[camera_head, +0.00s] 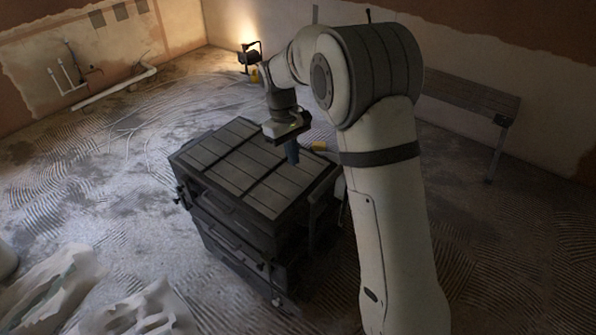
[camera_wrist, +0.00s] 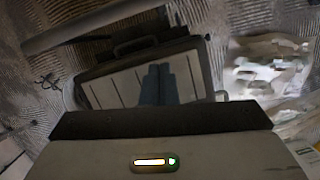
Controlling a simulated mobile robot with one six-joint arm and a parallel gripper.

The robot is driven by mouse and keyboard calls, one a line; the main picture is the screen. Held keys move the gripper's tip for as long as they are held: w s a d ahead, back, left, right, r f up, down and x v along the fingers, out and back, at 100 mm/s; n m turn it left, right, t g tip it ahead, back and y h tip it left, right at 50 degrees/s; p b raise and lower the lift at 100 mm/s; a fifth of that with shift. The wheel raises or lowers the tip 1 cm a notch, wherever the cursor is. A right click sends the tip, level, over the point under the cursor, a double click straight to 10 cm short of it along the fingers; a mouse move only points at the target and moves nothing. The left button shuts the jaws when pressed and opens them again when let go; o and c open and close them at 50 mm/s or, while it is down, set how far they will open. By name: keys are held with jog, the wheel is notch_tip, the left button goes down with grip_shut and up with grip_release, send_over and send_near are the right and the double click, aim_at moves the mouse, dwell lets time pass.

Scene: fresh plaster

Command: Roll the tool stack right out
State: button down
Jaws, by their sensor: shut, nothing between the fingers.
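The tool stack (camera_head: 228,165) is a dark grey stack of boxes with a ribbed lid and side latches. It stands upright on the floor in the middle of the head view. My gripper (camera_head: 292,153) is shut and empty, pointing down over the right part of the lid. I cannot tell whether its tips touch the lid. In the wrist view, my gripper's blue-grey fingers (camera_wrist: 158,84) are together in front of the stack's ribbed top (camera_wrist: 110,90). A dark handle (camera_wrist: 135,45) shows beyond them. My arm hides part of the stack's right side.
Crumpled pale sacks (camera_head: 50,290) lie at the lower left, and also show in the wrist view (camera_wrist: 268,70). A lit work lamp (camera_head: 250,57) stands at the back. A bench (camera_head: 465,95) is along the right wall. White pipes (camera_head: 115,88) lie back left. Left floor is mostly clear.

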jog(key=s+d+f, duration=0.3)
jog(key=s+f, duration=0.2)
jog(key=f, duration=0.4)
jog(key=shift+s+d, duration=0.15)
